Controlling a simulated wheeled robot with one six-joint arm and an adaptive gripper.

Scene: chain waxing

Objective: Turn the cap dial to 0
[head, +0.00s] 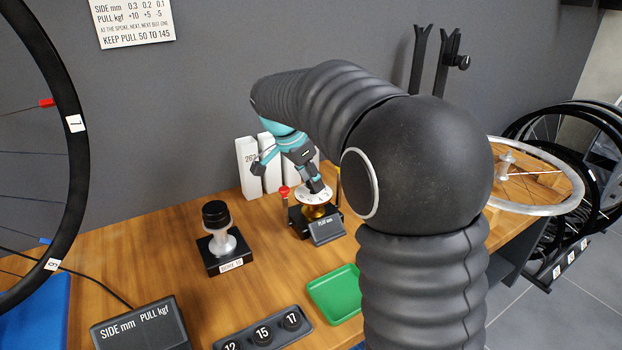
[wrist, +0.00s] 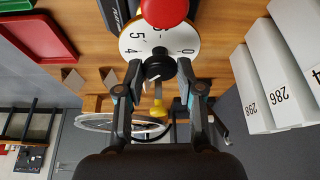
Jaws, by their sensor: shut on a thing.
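The cap dial is a white numbered disc (head: 318,194) on a brass body (head: 313,212), standing on a black block with a "PLAY mm" box (head: 326,230) in front. In the wrist view the white disc (wrist: 131,43) shows printed figures, among them a 0 at its right side and a 5 and a 4 at its left. A black round knob (wrist: 159,65) sits at its middle. My gripper (head: 314,187) points down onto the dial. In the wrist view its fingertips (wrist: 160,72) are closed on either side of the knob. The index mark is not clear.
A red ball-topped pin (head: 284,191) stands close left of the dial. White numbered blocks (head: 248,166) stand behind. A black-capped hub stand (head: 217,240), a green tray (head: 336,294) and a numbered socket strip (head: 263,332) are on the bench. A wheel (head: 535,180) lies at right.

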